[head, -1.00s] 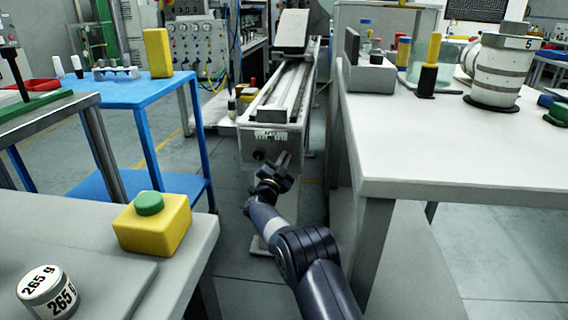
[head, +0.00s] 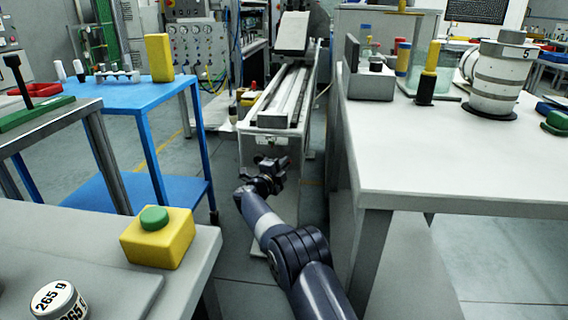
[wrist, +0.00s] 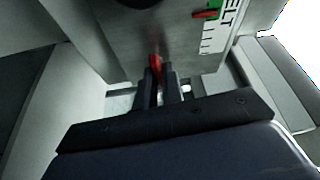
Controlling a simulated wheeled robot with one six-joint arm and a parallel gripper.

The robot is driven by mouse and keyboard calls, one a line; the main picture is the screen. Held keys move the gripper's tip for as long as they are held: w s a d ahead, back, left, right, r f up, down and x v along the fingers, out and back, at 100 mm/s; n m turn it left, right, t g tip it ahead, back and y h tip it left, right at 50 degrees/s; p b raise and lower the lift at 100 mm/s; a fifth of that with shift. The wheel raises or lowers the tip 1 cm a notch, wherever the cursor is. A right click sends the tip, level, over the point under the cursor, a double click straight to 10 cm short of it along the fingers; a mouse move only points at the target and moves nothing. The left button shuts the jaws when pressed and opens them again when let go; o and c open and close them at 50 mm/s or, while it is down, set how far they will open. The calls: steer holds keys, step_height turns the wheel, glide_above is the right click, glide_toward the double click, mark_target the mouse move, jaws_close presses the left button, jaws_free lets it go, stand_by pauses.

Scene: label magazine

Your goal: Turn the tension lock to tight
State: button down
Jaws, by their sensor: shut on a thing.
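My gripper (wrist: 163,82) is shut on a narrow red lever (wrist: 156,62) at the lower edge of a grey metal panel in the wrist view. The lever, seemingly the tension lock's handle, shows its upper part above the dark fingers; the rest is hidden between them. The panel (wrist: 130,45) carries a ruled scale (wrist: 207,38) marked "ELT", with a red and green pointer (wrist: 206,14). In the head view my gripper (head: 272,164) is at the near end of a long grey conveyor-like machine (head: 272,121); the fingertips and the lever cannot be made out there.
A white bench (head: 450,170) stands close on the right. A blue table (head: 125,92) is on the left. A yellow box with a green button (head: 158,240) sits on the near left bench. Open floor lies between the benches.

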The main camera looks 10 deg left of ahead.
stand_by(0.4)
steer(key=c, duration=1.5)
jaws_free()
steer(key=shift+c, duration=0.2)
steer(key=p+v, duration=0.2)
steer(key=v, duration=0.8)
steer(key=shift+s+a+p, duration=0.15)
steer(key=shift+s+p, duration=0.15)
steer(key=shift+s, duration=0.05)
